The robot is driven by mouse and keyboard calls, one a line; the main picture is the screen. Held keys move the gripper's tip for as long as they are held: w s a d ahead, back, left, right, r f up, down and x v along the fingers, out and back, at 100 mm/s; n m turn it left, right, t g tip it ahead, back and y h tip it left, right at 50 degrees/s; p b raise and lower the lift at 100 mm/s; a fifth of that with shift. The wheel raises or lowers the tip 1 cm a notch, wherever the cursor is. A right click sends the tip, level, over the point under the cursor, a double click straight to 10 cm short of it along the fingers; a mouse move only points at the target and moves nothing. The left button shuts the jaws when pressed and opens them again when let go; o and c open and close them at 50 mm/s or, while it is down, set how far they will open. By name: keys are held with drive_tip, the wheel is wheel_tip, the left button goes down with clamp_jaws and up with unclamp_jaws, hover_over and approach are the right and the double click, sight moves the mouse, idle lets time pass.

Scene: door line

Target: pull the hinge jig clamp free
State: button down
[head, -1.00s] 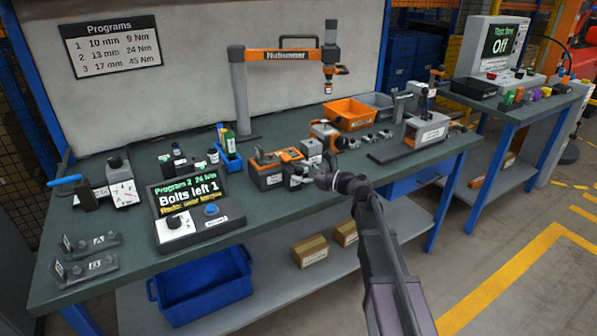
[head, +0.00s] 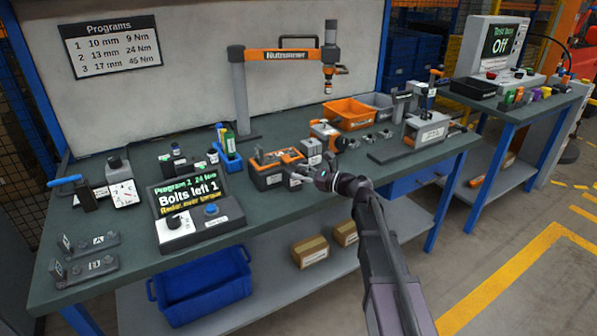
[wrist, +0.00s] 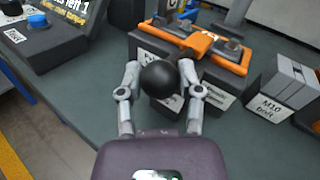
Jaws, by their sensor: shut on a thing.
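The hinge jig (head: 268,178) is a dark block with white labels and an orange frame on top, near the front edge of the bench. In the wrist view its orange clamp (wrist: 199,43) crosses the top of the jig (wrist: 222,97), and an orange-brown lever runs from it toward me to a black ball knob (wrist: 161,82). My gripper (wrist: 160,74) has one finger on each side of the knob and is shut on it. In the head view my gripper (head: 308,176) is at the jig's front right; the knob is too small to make out there.
A control box with a screen reading "Bolts left 1" (head: 190,200) stands left of the jig. A block labelled M10 bolt (wrist: 280,88) is close on the right. An orange bin (head: 350,113) is behind. A tool stand (head: 240,95) rises at the back.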

drive_tip(key=shift+s+d, duration=0.45)
drive_tip(key=shift+s, duration=0.35)
drive_tip(key=shift+c, duration=1.3)
unclamp_jaws()
drive_tip(key=shift+d, duration=0.1)
drive_tip(key=v, duration=1.2)
drive_tip(key=shift+f, duration=0.1)
